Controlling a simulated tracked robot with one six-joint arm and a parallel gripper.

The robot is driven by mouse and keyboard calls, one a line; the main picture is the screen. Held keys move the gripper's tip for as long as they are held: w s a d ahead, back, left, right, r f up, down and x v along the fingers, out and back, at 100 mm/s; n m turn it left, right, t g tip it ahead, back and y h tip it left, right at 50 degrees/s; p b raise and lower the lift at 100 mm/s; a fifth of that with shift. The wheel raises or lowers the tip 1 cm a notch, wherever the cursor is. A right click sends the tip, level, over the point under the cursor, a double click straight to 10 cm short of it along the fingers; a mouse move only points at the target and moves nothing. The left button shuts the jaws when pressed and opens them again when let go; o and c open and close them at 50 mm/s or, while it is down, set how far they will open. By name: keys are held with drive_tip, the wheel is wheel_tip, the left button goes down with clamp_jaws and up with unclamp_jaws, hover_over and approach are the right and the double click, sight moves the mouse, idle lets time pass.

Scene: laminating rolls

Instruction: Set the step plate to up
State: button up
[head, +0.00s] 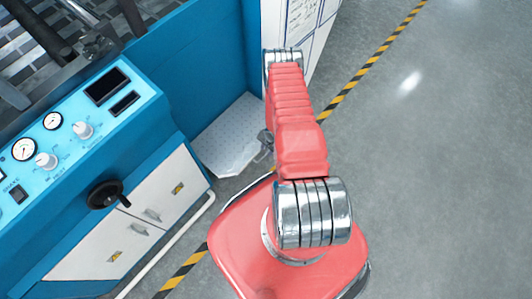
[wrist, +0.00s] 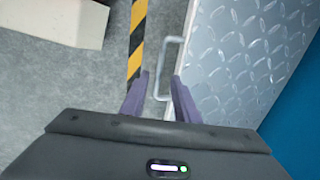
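The step plate (head: 230,137) is a grey metal sheet at the blue machine's side, low near the floor. It looks lowered, roughly flat. In the wrist view its diamond-patterned surface (wrist: 245,55) fills the upper right. A thin metal loop handle (wrist: 160,68) sticks out from its left edge. My gripper (wrist: 160,75) is open, with its two dark fingers apart. The handle shows between the fingertips in the picture; I cannot tell whether they touch it. In the head view my red arm mostly hides the gripper and the handle.
The blue machine (head: 160,125) with gauges, knobs and a black handwheel (head: 106,194) stands at left. A white cabinet (head: 310,35) stands behind the plate. A yellow-black floor stripe (head: 372,67) runs past. A pale block (wrist: 60,20) shows in the wrist view. Open floor lies right.

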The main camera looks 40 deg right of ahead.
drive_tip(key=shift+w+a+f, duration=0.1)
drive_tip(key=shift+w+f, duration=0.05)
drive_tip(key=shift+f, duration=0.8)
drive_tip(key=shift+w+f, duration=0.15)
drive_tip(key=shift+f, duration=0.8)
clamp_jaws()
